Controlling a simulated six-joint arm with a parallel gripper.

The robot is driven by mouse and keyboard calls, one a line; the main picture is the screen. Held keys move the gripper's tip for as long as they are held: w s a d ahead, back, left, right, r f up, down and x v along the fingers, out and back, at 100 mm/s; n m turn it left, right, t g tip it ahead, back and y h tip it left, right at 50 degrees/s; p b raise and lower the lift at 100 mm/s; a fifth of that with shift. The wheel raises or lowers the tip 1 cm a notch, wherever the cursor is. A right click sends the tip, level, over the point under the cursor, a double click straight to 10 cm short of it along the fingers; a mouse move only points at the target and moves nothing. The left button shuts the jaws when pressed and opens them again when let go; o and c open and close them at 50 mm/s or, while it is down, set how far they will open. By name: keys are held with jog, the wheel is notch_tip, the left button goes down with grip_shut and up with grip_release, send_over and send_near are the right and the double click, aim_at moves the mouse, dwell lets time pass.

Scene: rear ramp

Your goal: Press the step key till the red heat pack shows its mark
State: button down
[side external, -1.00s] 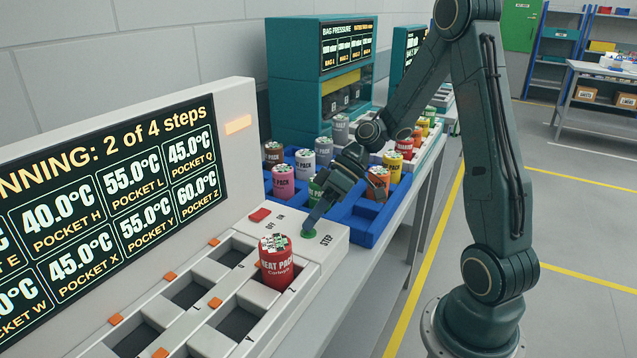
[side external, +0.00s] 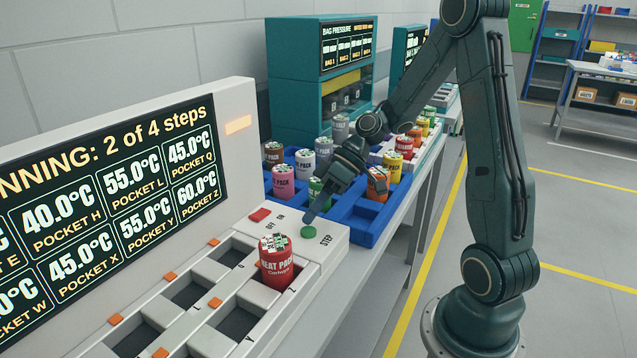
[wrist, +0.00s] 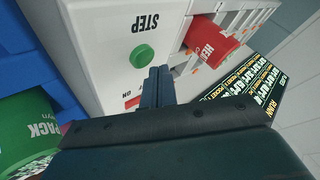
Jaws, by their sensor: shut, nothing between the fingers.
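The red heat pack (side external: 278,262) stands upright in a pocket of the white heater unit, at the pocket Z end. It also shows in the wrist view (wrist: 212,45). No mark can be made out on it. The green step key (side external: 308,232) sits on the unit's white end panel beside the word STEP; it also shows in the wrist view (wrist: 142,55). My gripper (side external: 310,217) is shut and empty, its tips just above and behind the key, apart from it. The display (side external: 110,190) reads "2 of 4 steps" and pocket Z 60.0°C.
A red on/off switch (side external: 260,215) is close to the key. A blue tray (side external: 372,232) with several coloured packs stands behind the panel. Several pockets nearer the camera are empty. A teal bag pressure cabinet (side external: 300,90) stands at the back.

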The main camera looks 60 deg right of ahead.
aim_at(313, 231)
jog(key=shift+r, duration=2.5)
jog(key=shift+a, duration=0.1)
jog(key=shift+s+a+r+h, duration=0.2)
jog(key=shift+a+r+h, duration=0.05)
jog(key=shift+a+h, duration=0.1)
jog(key=s+a+r+m+t+h, duration=0.1)
jog(key=s+r+m+h, duration=0.1)
jog(key=s, duration=0.5)
jog(key=s+a+r+m+h, duration=0.2)
jog(key=s+r+h, duration=0.2)
jog(key=s, duration=0.4)
jog(key=shift+s+a+r+t+h, duration=0.15)
jog(key=shift+s+r+t+h, duration=0.2)
jog(key=shift+h, duration=0.5)
jog(key=shift+w+f, duration=0.1)
dwell(2.6)
